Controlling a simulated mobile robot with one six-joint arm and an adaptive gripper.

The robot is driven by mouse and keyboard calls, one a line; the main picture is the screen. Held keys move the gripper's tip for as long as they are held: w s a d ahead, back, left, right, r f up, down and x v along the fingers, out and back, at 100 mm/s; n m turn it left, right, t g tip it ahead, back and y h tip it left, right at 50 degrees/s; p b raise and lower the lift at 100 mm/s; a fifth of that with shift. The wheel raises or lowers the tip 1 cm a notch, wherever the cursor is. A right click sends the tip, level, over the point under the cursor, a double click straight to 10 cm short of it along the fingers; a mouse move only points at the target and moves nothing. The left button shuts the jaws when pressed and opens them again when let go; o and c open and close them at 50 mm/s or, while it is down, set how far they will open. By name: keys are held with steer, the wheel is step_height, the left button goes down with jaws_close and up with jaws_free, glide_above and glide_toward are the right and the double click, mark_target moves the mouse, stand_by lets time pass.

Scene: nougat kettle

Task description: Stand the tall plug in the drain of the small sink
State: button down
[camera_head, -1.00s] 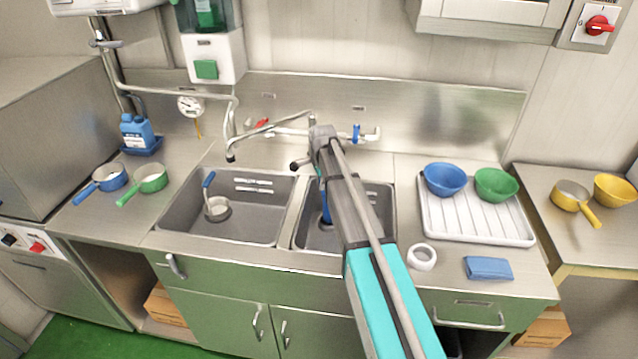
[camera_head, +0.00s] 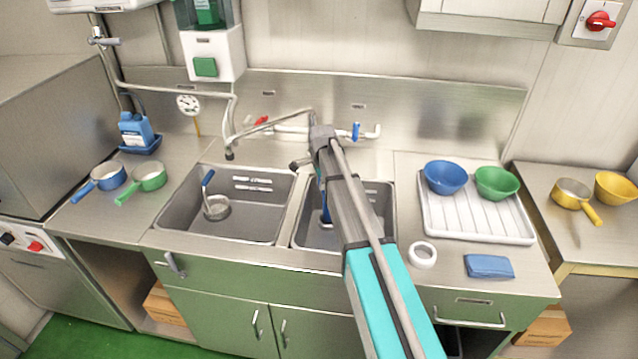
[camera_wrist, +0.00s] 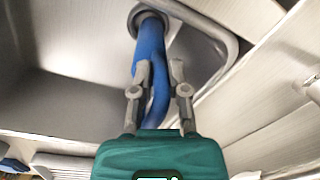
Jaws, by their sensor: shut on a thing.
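The tall plug is a blue tube with a looped side handle, seen in the wrist view (camera_wrist: 149,45). My gripper (camera_wrist: 160,72) is shut on the plug's handle side. The tube's far end meets a dark grey ring (camera_wrist: 135,22); I cannot tell whether it is fully seated there. In the head view the plug (camera_head: 326,213) shows as an upright blue strip inside the small right sink (camera_head: 309,236), partly behind my arm. My gripper is largely hidden by my arm in that view, and the drain is not clearly visible.
A faucet spout (camera_head: 270,127) reaches over from behind. A white drainer (camera_head: 480,228) with blue and green bowls, a white roll (camera_head: 422,255) and a blue cloth (camera_head: 489,267) lie right of the sinks.

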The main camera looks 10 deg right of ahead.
steer(key=shift+w+f+b, duration=0.1)
steer(key=shift+f+b, duration=0.3)
steer(key=shift+f, duration=0.05)
stand_by(0.4)
steer(key=c, duration=1.1)
jaws_free()
steer(key=o, duration=0.5)
steer(key=shift+w+f, duration=0.2)
steer(key=shift+c, duration=0.2)
steer(key=shift+o, duration=0.5)
steer(key=shift+s, duration=0.1)
steer(key=shift+s+r, duration=0.1)
